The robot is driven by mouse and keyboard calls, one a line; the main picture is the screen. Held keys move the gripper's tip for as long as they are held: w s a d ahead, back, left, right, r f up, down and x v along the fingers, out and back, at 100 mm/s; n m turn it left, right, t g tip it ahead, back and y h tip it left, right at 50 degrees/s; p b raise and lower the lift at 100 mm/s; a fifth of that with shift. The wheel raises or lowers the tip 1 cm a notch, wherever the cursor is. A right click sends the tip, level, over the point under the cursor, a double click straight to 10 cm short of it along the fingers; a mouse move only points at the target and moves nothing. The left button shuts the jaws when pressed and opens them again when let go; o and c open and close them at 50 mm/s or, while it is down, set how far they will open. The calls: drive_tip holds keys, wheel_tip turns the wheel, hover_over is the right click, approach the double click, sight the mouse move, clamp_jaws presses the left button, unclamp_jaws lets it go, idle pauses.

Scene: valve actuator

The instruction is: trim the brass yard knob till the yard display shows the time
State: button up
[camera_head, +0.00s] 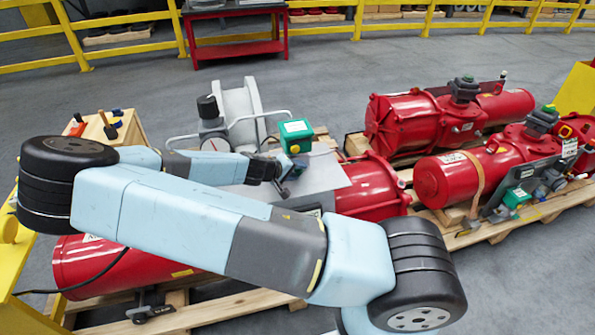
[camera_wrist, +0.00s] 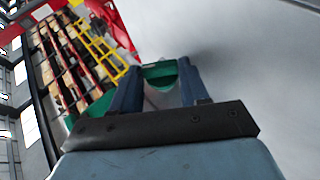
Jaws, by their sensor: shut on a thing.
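A green boxed device with a pale green display face (camera_head: 295,127) stands behind the grey plate, near the middle of the head view. Its display is too small to read. A small brass-coloured spot (camera_head: 295,149) shows low on its front. My gripper (camera_head: 284,168) reaches in from the left, right at this device. In the wrist view my two blue-grey fingers (camera_wrist: 160,85) stand apart with green housing (camera_wrist: 160,70) showing between and beyond them. The jaws are shut on a small part there, which appears to be the brass yard knob, though the fingers mostly hide it.
A red actuator (camera_head: 375,187) and grey plate (camera_head: 325,175) lie close under my gripper. A bent metal tube (camera_head: 262,116) and a pale flanged wheel (camera_head: 240,105) stand just left of the device. More red actuators (camera_head: 415,120) rest on pallets at right. Open floor lies behind.

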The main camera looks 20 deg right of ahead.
drive_tip(key=shift+a+f, duration=0.15)
drive_tip(key=o, duration=1.1)
drive_tip(key=shift+c, duration=0.2)
drive_tip(key=v, duration=1.3)
drive_tip(key=shift+s+r, duration=0.15)
drive_tip(key=shift+r, duration=0.25)
drive_tip(key=shift+a, duration=0.15)
drive_tip(key=shift+c, duration=0.3)
